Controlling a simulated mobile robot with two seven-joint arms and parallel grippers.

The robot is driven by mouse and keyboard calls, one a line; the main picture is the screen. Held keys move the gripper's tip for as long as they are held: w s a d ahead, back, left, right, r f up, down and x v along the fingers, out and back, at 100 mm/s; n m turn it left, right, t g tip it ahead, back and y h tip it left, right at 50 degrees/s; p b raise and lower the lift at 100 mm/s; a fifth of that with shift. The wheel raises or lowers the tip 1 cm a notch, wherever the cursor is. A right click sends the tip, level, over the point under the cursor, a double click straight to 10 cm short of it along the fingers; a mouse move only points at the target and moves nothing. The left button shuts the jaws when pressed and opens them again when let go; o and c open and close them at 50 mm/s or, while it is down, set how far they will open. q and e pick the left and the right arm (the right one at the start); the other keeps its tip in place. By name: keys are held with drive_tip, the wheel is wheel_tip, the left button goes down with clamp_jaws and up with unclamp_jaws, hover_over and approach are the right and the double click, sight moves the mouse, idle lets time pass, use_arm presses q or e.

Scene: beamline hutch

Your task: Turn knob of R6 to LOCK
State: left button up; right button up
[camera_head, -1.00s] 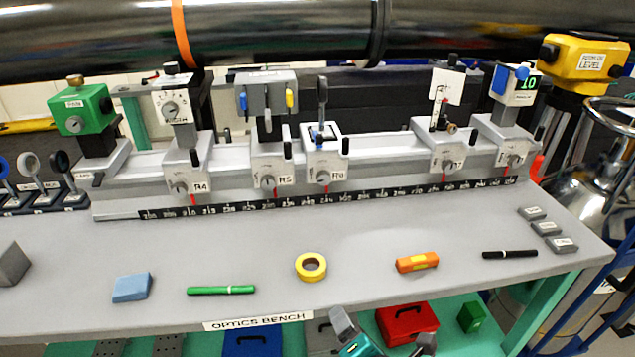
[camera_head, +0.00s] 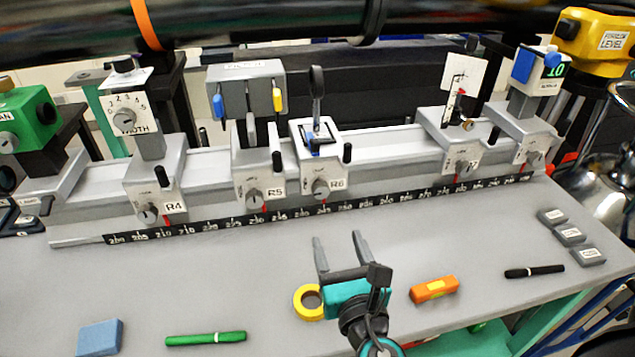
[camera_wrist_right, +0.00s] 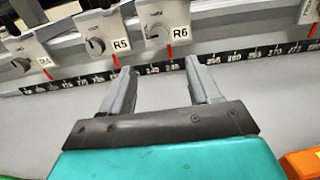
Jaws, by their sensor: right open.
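The R6 carriage (camera_head: 318,160) sits on the rail near the middle, with a dark-handled optic on top. Its round grey knob (camera_head: 320,189) is on the front face, left of the R6 label. The knob also shows in the right wrist view (camera_wrist_right: 158,33), beyond the fingertips and a little right of midway between them. The lettering around the knob is too small to read. My right gripper (camera_head: 337,240) is open and empty above the bench, in front of and below R6, with its fingers pointing towards the rail. It does not touch the knob. My left gripper is not in view.
R5 (camera_head: 256,180) stands close left of R6, and the R7 carriage (camera_head: 449,140) is farther right. Yellow tape (camera_head: 307,303) lies beside my right gripper; an orange tool (camera_head: 434,290) lies to its right. The bench between gripper and rail is clear.

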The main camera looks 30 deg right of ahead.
sight(322, 196)
drive_tip(key=x, duration=1.2)
drive_tip(key=shift+w+d+r+p, duration=0.1)
drive_tip(key=shift+w+d+p, duration=0.05)
drive_tip(key=shift+w+p, duration=0.15)
drive_tip(key=c, duration=1)
